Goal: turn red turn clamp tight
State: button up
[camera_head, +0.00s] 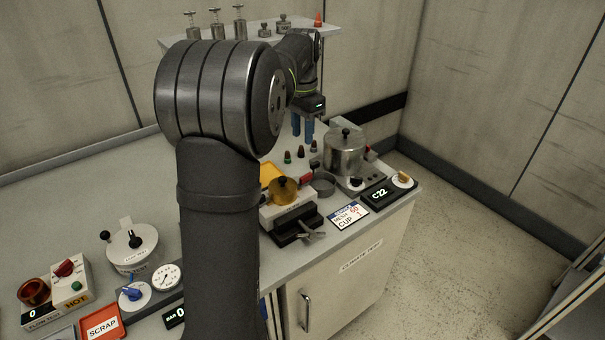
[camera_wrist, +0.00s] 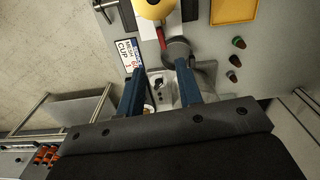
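A silver pot (camera_head: 343,155) with a black knob on its lid stands on a grey base at the right end of the bench. A small red part (camera_head: 368,149) shows at the pot's right side; it may be the red turn clamp, but it is too small to tell how it is turned. My gripper (camera_head: 302,138) hangs to the left of the pot with its two blue fingers pointing down. In the wrist view the fingers (camera_wrist: 160,67) are apart, with part of the pot and its base behind and between them. Nothing is held. The red part is not clear there.
A grey cup (camera_head: 322,184) with a red handle (camera_head: 307,178) lies left of the pot, beside a yellow-topped device (camera_head: 284,190). Small dark stoppers (camera_head: 301,152) stand behind. A C22 display (camera_head: 380,193) and a label card (camera_head: 350,215) are at the front edge.

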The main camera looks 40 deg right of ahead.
aim_at(302, 177)
notch_tip(302, 177, down, 14)
jog(key=shift+f, duration=0.1)
dwell(0.4)
